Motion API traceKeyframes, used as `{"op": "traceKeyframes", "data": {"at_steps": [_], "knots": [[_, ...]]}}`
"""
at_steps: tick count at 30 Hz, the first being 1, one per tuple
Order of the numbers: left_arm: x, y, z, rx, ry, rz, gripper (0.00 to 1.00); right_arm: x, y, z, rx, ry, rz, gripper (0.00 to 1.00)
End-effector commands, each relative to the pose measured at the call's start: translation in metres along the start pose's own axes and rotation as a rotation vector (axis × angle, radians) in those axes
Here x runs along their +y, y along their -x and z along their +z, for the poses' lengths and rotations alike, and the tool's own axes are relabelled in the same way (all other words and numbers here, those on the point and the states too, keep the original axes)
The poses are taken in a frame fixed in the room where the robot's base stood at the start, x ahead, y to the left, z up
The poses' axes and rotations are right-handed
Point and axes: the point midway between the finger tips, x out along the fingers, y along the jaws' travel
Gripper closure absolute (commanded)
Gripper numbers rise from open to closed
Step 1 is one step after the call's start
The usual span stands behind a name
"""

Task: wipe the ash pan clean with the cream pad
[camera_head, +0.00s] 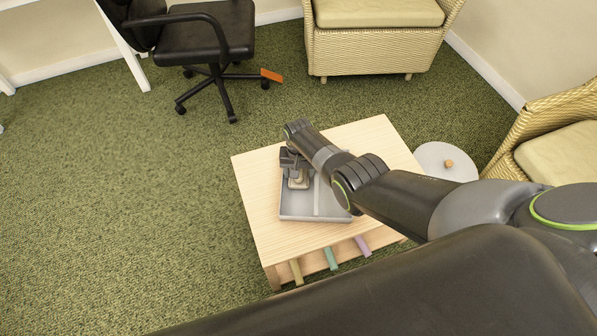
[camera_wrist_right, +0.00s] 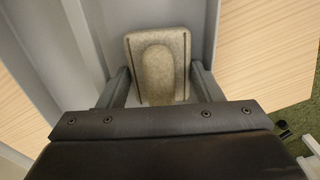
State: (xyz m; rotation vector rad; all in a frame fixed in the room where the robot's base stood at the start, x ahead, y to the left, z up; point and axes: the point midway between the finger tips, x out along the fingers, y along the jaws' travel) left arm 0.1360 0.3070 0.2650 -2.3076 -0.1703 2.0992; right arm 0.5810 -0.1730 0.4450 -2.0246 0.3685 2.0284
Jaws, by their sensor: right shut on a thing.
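The grey ash pan (camera_head: 300,212) lies on the light wooden table, partly covered by my right arm. In the right wrist view the pan's floor (camera_wrist_right: 83,45) and walls surround the pad. The cream pad (camera_wrist_right: 158,50) has a raised grip along its middle; it also shows in the head view (camera_head: 299,181). My right gripper (camera_wrist_right: 158,88) is shut on the pad's grip and holds it inside the pan, in the left compartment. I cannot tell whether the pad touches the floor. My left gripper is not in view.
The wooden table (camera_head: 262,222) has bare top around the pan. Olive, teal and purple strips (camera_head: 330,258) stick out at its front edge. A round grey side table (camera_head: 432,158) with a small wooden object (camera_head: 449,163) stands to the right. Wicker chairs (camera_head: 372,48) and an office chair (camera_head: 205,42) stand beyond.

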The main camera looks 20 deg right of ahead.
Motion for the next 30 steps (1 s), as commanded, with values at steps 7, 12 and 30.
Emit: {"op": "traceKeyframes", "data": {"at_steps": [7,12,30], "knots": [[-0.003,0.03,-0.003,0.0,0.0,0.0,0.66,-0.001,0.03,-0.001,0.001,0.0,-0.001,0.59],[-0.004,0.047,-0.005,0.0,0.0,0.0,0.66,-0.001,0.047,0.0,0.001,0.0,-0.001,0.59],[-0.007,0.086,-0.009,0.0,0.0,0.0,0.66,-0.001,0.086,0.0,0.001,0.001,-0.001,0.59]]}}
